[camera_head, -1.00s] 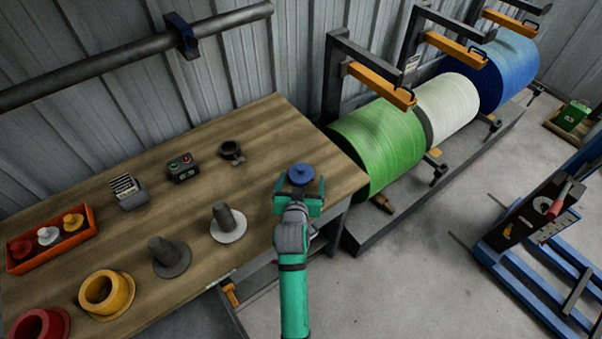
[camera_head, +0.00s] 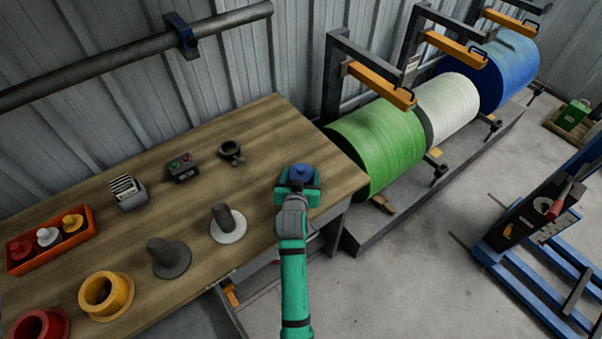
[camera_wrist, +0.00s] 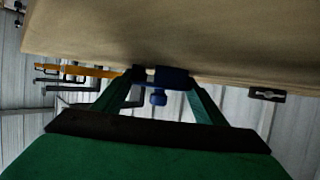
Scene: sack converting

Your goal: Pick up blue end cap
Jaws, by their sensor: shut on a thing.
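The blue end cap (camera_head: 302,172) is at the right end of the wooden workbench (camera_head: 262,125). My gripper (camera_head: 301,180) is shut on it, with the green jaws on either side of the cap. In the wrist view, the blue end cap (camera_wrist: 172,78) shows between the two fingertips of my gripper (camera_wrist: 160,76), close to the bench surface (camera_wrist: 180,30). A narrower blue stub sticks out from it. I cannot tell whether the cap still touches the bench.
Two spindles on round bases (camera_head: 228,223) (camera_head: 168,257) stand left of my arm. Yellow (camera_head: 105,292) and red flanged rings and an orange tray (camera_head: 52,262) of small caps lie further left. A green roll (camera_head: 378,148) stands beyond the bench's right end.

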